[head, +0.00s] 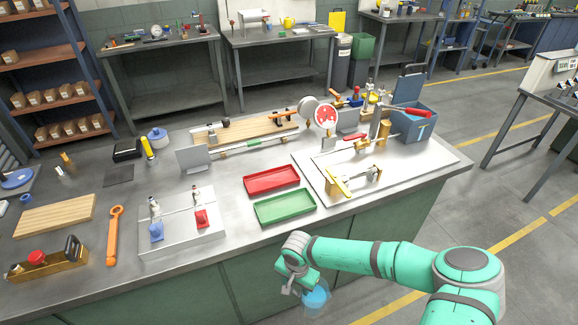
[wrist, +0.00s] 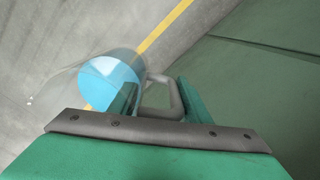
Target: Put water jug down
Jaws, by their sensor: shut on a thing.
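The water jug (head: 316,299) is a clear vessel with blue water in it. My gripper (head: 297,287) holds it in front of the bench's near side, below the worktop edge in the head view. In the wrist view the jug (wrist: 112,82) is left of centre, and its grey handle (wrist: 161,95) sits between the two green fingers of my gripper (wrist: 154,100). The gripper is shut on the handle. The floor shows behind the jug, and nothing is seen supporting it. Part of the jug is hidden by my gripper in the head view.
The metal workbench (head: 255,232) holds a green tray (head: 285,208), a red tray (head: 272,179), an orange wrench (head: 114,235) and a fixture plate (head: 410,172). A blue-grey bin (head: 413,125) stands at its back right. Bare worktop shows along the front edge. Its green front panel (wrist: 262,85) is close on the right in the wrist view.

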